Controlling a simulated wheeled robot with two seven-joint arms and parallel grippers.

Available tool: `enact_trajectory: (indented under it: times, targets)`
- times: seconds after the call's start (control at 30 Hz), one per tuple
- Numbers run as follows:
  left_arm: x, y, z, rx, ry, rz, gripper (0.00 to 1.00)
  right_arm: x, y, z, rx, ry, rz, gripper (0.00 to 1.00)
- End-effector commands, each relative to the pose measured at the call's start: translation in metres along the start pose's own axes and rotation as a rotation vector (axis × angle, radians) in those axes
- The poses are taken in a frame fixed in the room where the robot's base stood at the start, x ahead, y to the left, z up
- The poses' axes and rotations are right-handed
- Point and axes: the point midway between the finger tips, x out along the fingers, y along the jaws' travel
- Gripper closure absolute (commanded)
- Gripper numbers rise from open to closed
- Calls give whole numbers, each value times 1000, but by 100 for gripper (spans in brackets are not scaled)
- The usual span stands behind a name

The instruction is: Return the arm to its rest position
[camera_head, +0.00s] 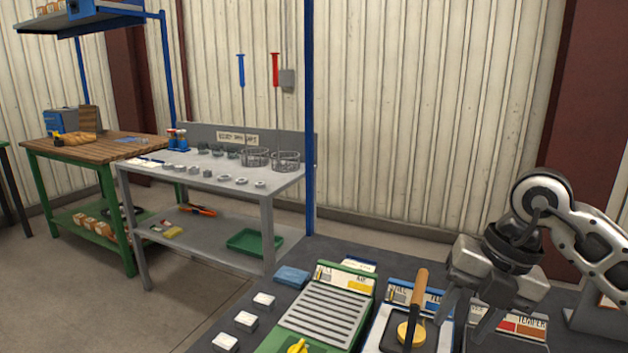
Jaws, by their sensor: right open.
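My right gripper (464,322) hangs at the lower right in the head view, with its arm coming in from the right edge. Its fingers are spread apart and point down, with nothing seen between them. It hangs over the dark bench, just right of a wooden-handled tool (418,293). I cannot tell whether a finger touches anything below. My left gripper is not in the picture.
On the dark bench (325,250) are a green slatted tray (320,312), several small white blocks (246,320), a blue block (291,277) and a panel reading TEMPER (524,324). A grey table (215,183) with wire baskets (285,160) stands beyond. A blue post (310,120) rises behind.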

Motion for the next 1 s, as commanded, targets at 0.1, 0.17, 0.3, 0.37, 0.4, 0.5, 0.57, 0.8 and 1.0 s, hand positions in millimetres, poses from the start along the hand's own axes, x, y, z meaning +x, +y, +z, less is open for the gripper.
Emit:
enact_trajectory:
  times: [0.1, 0.17, 0.3, 0.37, 0.4, 0.5, 0.57, 0.8, 1.0]
  targets:
    - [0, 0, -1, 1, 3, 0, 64, 18, 18, -18, -59, 82, 98, 59]
    - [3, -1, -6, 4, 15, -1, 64, 26, 29, -28, -91, 126, 160, 59]
    - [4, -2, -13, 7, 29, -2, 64, 44, 57, -59, -157, 246, 339, 59]
    - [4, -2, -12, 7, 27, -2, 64, 49, 71, -76, -178, 306, 443, 59]
    - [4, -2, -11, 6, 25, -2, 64, 52, 82, -88, -189, 354, 525, 59]
    - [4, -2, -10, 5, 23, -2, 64, 50, 111, -120, -179, 477, 788, 59]
    - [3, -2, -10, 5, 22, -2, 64, 42, 128, -136, -128, 547, 988, 59]
    - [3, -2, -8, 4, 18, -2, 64, 22, 131, -100, 620, 575, 1729, 59]
    - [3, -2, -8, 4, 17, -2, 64, 122, 41, -61, 1538, 331, 1690, 59]
